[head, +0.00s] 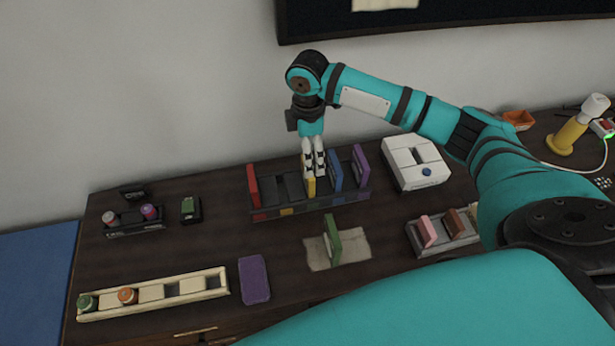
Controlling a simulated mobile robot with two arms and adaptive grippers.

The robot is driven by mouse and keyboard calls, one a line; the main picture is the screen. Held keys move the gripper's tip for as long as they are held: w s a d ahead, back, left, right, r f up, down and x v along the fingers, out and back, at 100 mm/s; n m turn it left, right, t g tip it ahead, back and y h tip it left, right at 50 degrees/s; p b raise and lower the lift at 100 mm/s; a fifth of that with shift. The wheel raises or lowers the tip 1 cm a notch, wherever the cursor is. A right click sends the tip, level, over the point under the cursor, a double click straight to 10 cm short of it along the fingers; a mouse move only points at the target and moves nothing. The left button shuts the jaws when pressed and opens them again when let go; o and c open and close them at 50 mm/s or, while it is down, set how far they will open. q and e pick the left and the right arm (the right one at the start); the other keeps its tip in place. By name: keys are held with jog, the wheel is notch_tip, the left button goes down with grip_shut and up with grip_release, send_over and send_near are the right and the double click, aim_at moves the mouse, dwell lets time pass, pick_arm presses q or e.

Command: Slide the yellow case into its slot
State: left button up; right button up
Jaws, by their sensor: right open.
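The yellow case (310,182) stands upright in the dark rack (264,211), between a red case (253,184) on the left and a blue case (336,171) on the right. A purple case (361,164) stands at the rack's right end. The rack's front edge has coloured marks, with a yellow one left of the yellow case. My right gripper (315,172) points down over the yellow case, its open fingers at the case's top. Whether they touch it is too small to tell. My left gripper is not in view.
A green case (333,239) stands on a beige cloth (352,246) in front of the rack. A white device (416,164) is close on the right. A holder (459,241) with pink and brown cases stands front right. A purple pad (254,280) and cream tray (205,292) lie front left.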

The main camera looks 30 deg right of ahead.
aim_at(308, 180)
notch_tip(308, 180, down, 2)
jog(key=shift+s+f, duration=0.1)
jog(key=shift+f, duration=0.05)
jog(key=shift+f+p, duration=0.3)
jog(key=shift+f, duration=0.05)
jog(key=f, duration=0.1)
jog(key=f+p, duration=0.1)
jog(key=f, duration=0.1)
jog(key=shift+w+d+f, duration=0.1)
jog(key=shift+w+f, duration=0.1)
jog(key=shift+f, duration=0.5)
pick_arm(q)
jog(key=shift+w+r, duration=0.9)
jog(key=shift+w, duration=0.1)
pick_arm(e)
jog(key=c, duration=0.9)
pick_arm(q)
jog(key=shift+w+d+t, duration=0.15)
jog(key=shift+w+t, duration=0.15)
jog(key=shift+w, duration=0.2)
pick_arm(e)
jog(key=c, duration=0.5)
